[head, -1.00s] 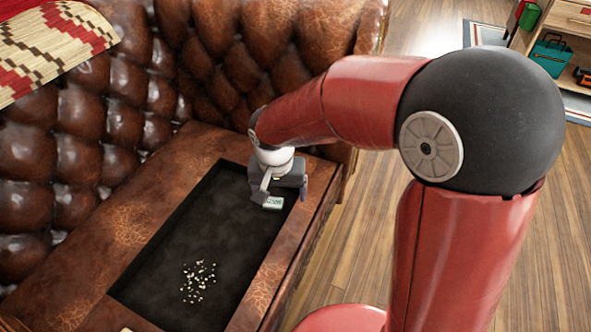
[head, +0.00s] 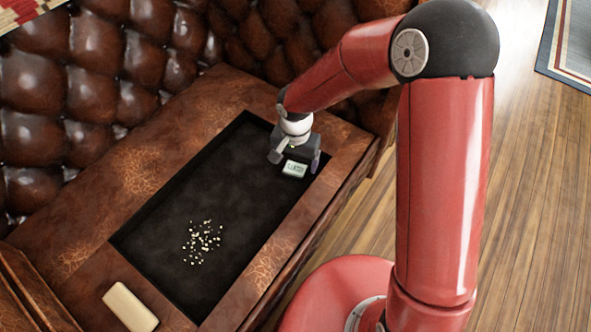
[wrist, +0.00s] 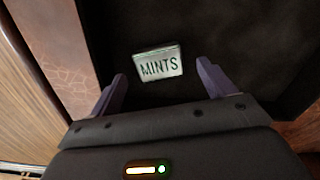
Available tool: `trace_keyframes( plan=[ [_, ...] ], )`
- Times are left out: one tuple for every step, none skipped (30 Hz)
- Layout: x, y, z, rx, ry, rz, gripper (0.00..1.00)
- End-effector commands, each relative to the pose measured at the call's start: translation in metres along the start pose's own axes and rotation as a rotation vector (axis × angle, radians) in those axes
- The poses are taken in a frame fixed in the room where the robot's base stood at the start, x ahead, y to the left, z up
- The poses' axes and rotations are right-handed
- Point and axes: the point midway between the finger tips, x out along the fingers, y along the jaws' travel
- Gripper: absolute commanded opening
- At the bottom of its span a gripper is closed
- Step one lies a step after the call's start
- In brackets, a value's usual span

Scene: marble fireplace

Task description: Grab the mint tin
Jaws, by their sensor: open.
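The mint tin (head: 294,169) is a small pale green and white box lying on the dark tray surface (head: 163,225) set in the brown leather seat. In the wrist view the tin (wrist: 158,64) shows the word MINTS, slightly tilted. My gripper (wrist: 161,86) is open, with its two purple-grey fingers to the left and right of the tin. The tin lies a little beyond the fingertips, with nothing between the fingers. In the head view my gripper (head: 296,157) is over the far right end of the tray, right by the tin.
Several small pale bits (head: 202,242) lie scattered on the tray's near half. A cream block (head: 130,307) lies on the leather at the near left. A raised leather edge surrounds the tray, and a tufted backrest (head: 95,70) stands behind.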

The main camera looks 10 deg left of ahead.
Motion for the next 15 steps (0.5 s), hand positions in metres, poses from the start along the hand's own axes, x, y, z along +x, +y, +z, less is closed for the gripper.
trace_keyframes(
  plan=[
    [0.011,0.0,0.001,0.001,-0.003,0.002,0.82],
    [0.015,0.0,0.001,0.0,-0.003,0.001,0.82],
    [0.019,0.0,0.001,0.0,-0.002,0.001,0.82],
    [0.021,0.0,0.001,0.0,-0.002,0.0,0.82],
    [0.022,0.0,0.001,0.0,-0.001,0.0,0.82],
    [0.022,0.0,0.0,0.001,-0.001,0.0,0.82],
    [0.022,0.0,0.0,0.001,0.0,0.0,0.82],
    [0.021,0.0,0.0,0.001,0.0,-0.001,0.82],
    [0.021,0.0,0.0,0.001,0.0,-0.001,0.82],
    [0.021,0.0,0.0,0.001,0.0,0.0,0.82],
    [0.021,0.0,0.0,0.001,0.0,0.0,0.82],
    [0.021,0.0,0.0,0.001,0.0,0.0,0.77],
    [0.021,0.0,0.0,0.001,0.0,0.0,0.73],
    [0.021,0.0,0.0,0.001,0.0,0.0,0.69],
    [0.021,0.0,0.0,0.001,0.0,0.0,0.64]
  ],
)
